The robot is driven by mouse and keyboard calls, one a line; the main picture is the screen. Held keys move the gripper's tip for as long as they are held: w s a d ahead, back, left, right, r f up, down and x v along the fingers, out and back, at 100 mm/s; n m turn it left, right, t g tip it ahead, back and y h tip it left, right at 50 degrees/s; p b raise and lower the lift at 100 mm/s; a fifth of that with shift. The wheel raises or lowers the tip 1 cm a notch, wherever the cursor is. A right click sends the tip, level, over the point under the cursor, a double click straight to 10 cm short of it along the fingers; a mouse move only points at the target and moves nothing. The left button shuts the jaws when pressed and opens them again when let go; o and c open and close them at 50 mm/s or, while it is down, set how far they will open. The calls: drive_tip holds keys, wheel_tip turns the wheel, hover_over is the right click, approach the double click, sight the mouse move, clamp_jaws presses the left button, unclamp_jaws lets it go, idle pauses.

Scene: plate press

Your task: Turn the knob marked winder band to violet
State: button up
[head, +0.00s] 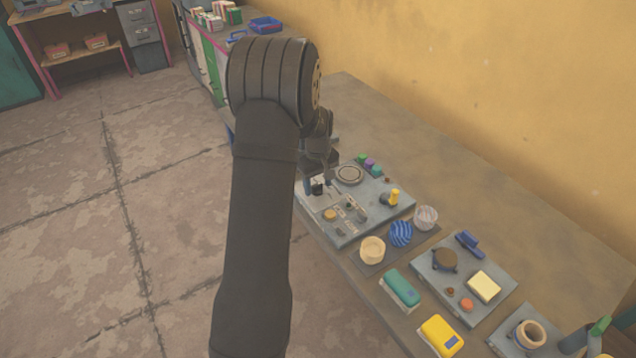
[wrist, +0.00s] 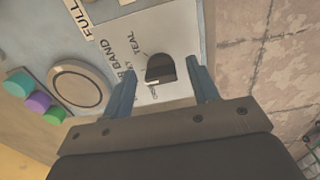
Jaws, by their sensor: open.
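A dark, flat-sided knob (wrist: 160,68) sits on a pale label plate in the wrist view. Printed words beside it include "BAND" and "TEAL"; part of the lettering is cut off or hidden behind a finger, and I see no word "violet". I cannot tell which word the knob points at. My gripper (wrist: 162,88) is open, with one blue-grey finger on each side of the knob and a gap on both sides. In the head view my gripper (head: 318,186) is over the left part of the grey panel (head: 345,238), and my arm hides some of it.
A round disc (wrist: 80,88) and teal, violet and green caps (wrist: 38,102) are beside the label. On the panel a yellow-topped lever (head: 394,197) stands upright at right. Bowls, boxes and other boards line the bench toward the front right. The bench's back strip is clear.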

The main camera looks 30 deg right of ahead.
sight(318, 185)
wheel_tip(318, 185, up, 18)
drive_tip(key=shift+f, duration=0.25)
idle(0.6)
wheel_tip(318, 185, down, 18)
drive_tip(key=shift+r, duration=0.2)
idle(0.4)
drive_tip(key=shift+r, duration=0.1)
